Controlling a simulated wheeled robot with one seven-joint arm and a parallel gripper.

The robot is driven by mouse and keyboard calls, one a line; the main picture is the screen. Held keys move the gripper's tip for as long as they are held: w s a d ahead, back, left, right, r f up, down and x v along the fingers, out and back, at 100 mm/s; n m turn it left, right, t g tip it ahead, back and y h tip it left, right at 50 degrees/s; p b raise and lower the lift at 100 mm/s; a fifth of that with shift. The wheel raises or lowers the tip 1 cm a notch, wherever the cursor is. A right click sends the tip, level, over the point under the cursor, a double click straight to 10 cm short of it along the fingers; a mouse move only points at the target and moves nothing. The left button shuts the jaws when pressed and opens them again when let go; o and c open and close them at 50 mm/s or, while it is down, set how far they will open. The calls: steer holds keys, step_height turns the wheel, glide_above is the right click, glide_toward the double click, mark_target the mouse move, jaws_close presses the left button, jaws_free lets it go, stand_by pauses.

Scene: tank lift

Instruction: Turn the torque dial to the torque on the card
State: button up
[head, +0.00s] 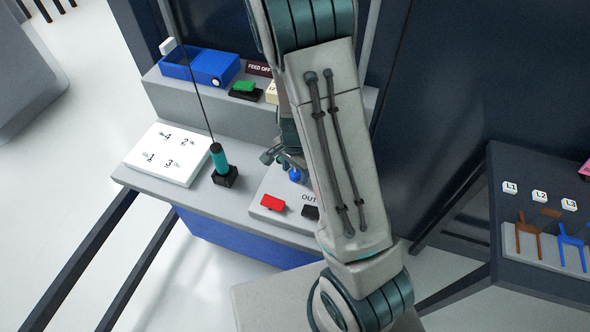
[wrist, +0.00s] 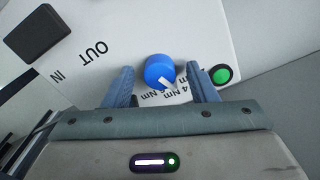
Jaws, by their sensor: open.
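The torque dial is a round blue knob (wrist: 160,71) with a white pointer mark on the white panel (wrist: 105,22). In the wrist view its mark points down and to the right, toward printed Nm labels that are partly hidden. The dial also shows small in the head view (head: 295,174), beside my arm. My gripper (wrist: 162,76) is open, with one finger on each side of the dial. I cannot tell whether either finger touches it. In the head view my gripper (head: 281,155) is largely hidden behind my arm. I cannot make out a torque card.
A green button (wrist: 221,74) is just right of the right finger. A black switch (wrist: 31,34) lies by IN and OUT labels. A teal-handled driver (head: 219,160) stands in a black holder, near a white numbered plate (head: 150,170) and a red button (head: 272,203).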

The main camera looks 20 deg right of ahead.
mark_target(295, 172)
steer(key=c, duration=1)
steer(key=shift+o, duration=0.2)
steer(key=n+b, duration=0.2)
steer(key=shift+f+n, duration=0.2)
steer(key=shift+n, duration=0.2)
steer(key=shift+r+n+b, duration=0.2)
steer(key=shift+n+b, duration=0.2)
steer(key=shift+n, duration=0.6)
steer(key=o, duration=1)
steer(key=shift+c, duration=0.2)
step_height(295, 172, up, 14)
